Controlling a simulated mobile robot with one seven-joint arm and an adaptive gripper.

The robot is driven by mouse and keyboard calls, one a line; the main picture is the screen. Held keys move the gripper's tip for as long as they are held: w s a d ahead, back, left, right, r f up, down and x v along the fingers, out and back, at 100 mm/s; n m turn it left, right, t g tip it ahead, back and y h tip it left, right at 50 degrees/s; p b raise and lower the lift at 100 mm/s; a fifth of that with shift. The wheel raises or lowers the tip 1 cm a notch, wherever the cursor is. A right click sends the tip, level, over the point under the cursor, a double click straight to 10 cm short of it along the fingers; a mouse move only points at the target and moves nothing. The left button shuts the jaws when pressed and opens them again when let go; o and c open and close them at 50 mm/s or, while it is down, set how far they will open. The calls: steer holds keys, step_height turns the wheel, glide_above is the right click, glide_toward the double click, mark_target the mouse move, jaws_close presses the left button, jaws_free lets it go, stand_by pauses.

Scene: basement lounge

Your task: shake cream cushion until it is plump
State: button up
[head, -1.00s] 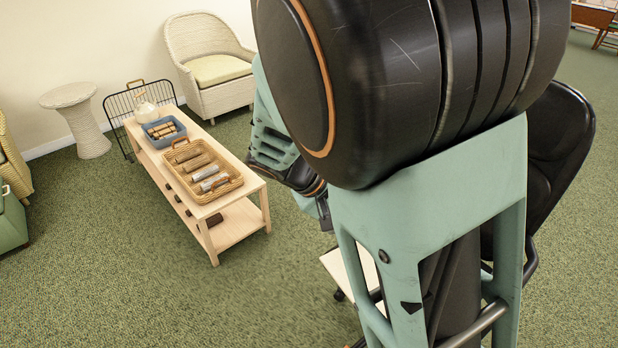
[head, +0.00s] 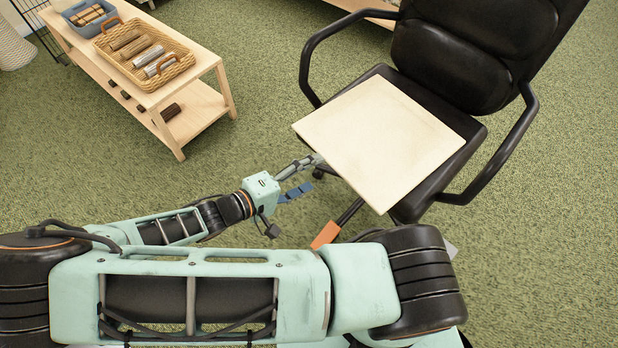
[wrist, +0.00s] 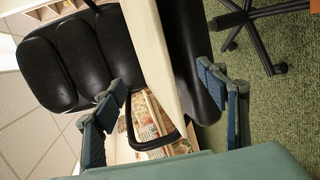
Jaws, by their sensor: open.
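The cream cushion (head: 380,140) is a flat, thin square lying on the black office chair's seat, its left edge overhanging the seat. My gripper (head: 302,178) is open and empty at the cushion's left edge. One grey fingertip appears to meet or overlap that edge; I cannot tell whether they touch. In the wrist view the cushion (wrist: 152,45) shows nearly edge-on as a cream strip, running down between my gripper's (wrist: 165,105) two spread blue-grey fingers. The cushion's underside is hidden.
The black office chair (head: 455,55) has armrests on both sides of the cushion. A pale wooden table (head: 205,62) at upper left holds a wicker tray (head: 180,68) of rolls and a blue bin (head: 75,22). Green carpet between table and chair is clear.

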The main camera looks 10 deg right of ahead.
mark_target(332, 167)
steer(key=shift+f+b+x, duration=0.15)
steer(key=shift+b+x, duration=0.55)
steer(key=shift+x, duration=1.95)
steer(key=shift+f+b+x, duration=0.1)
steer(key=shift+b+x, duration=0.6)
steer(key=shift+x, duration=2)
steer(key=shift+a, duration=0.15)
steer(key=shift+f, duration=0.1)
jaws_close()
steer(key=shift+a, duration=0.1)
steer(key=shift+f, duration=0.1)
steer(key=s+a+r+p, duration=0.1)
steer(key=a+r+p, duration=0.2)
steer(key=r+p, duration=0.2)
steer(key=s+a+r+p, duration=0.2)
steer(key=a+r+p, duration=0.1)
steer(key=r+p, duration=0.3)
step_height(332, 167, up, 2)
steer(key=shift+s+a+r, duration=0.25)
steer(key=shift+a, duration=0.05)
